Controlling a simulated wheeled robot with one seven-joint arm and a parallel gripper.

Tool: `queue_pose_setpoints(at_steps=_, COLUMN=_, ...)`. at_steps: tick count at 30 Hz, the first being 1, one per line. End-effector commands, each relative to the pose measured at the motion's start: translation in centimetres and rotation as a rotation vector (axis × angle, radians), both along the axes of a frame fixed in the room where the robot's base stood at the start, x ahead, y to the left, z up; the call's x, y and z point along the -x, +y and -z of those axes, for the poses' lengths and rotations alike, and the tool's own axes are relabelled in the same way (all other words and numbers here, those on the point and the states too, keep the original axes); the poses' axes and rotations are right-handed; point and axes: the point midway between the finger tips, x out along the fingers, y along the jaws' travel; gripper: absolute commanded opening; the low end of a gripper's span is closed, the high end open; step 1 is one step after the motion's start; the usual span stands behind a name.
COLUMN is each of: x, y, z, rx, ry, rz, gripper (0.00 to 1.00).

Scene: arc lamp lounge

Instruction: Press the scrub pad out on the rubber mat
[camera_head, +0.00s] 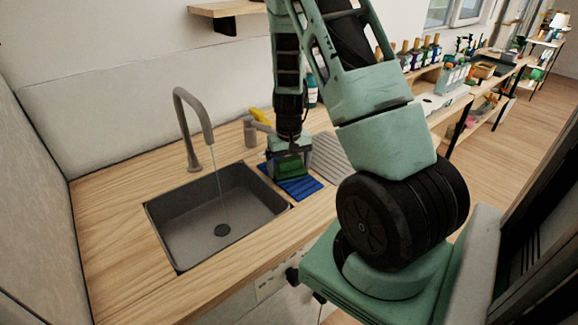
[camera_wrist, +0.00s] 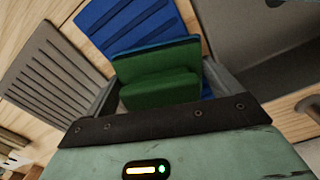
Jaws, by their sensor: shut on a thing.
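A green scrub pad (camera_head: 288,167) is held between the fingers of my gripper (camera_head: 290,163), over the blue rubber mat (camera_head: 303,188) to the right of the sink. In the wrist view the green pad (camera_wrist: 158,82) shows between the two grey fingers of my gripper (camera_wrist: 160,90), and it looks folded or squeezed. The ribbed blue mat (camera_wrist: 130,25) lies behind the pad in that view. The pad hides part of the mat. I cannot tell whether the pad touches the mat.
The grey sink (camera_head: 218,218) lies left of the mat, with water running from its faucet (camera_head: 190,125). A grooved grey drainboard (camera_head: 333,155) lies right of the mat. A yellow item (camera_head: 260,116) stands by the wall. The wooden counter (camera_head: 110,225) is clear at the left.

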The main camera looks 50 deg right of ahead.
Motion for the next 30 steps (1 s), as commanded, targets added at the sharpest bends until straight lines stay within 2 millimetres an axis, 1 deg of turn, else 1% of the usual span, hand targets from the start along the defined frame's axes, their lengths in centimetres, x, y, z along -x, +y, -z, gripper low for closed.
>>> queue_pose_setpoints(at_steps=4, x=0.1, y=0.0, z=0.3, rx=-0.001, ry=0.003, rz=0.000, gripper=0.65)
queue_pose_setpoints(at_steps=8, x=0.1, y=0.0, z=-0.2, rx=-0.001, ry=0.003, rz=0.000, gripper=0.65)
queue_pose_setpoints(at_steps=30, x=0.0, y=0.0, z=-6.0, rx=0.000, ry=0.000, rz=-0.001, gripper=0.65)
